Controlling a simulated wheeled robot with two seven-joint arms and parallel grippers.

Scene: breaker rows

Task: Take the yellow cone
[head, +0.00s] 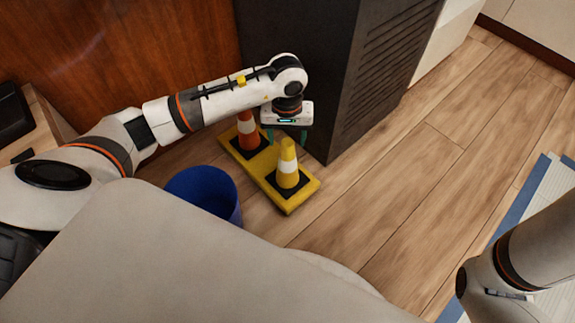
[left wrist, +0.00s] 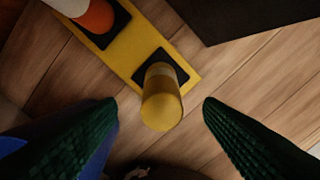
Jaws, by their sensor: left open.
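The yellow cone (head: 288,168) has a white band and a dark square base, and it stands upright on a yellow board (head: 306,192) on the floor. My left gripper (head: 287,137) is open and above the cone in the head view. In the left wrist view the yellow cone (left wrist: 161,100) shows between the two green fingers (left wrist: 160,103), with a gap on both sides, apart from them. My right gripper is out of view; only part of that arm shows at the lower right.
A blue bin (head: 207,192) stands left of the board. A dark cabinet (head: 345,75) with slats rises close behind my left gripper. A wooden panel (head: 130,50) is at the back left.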

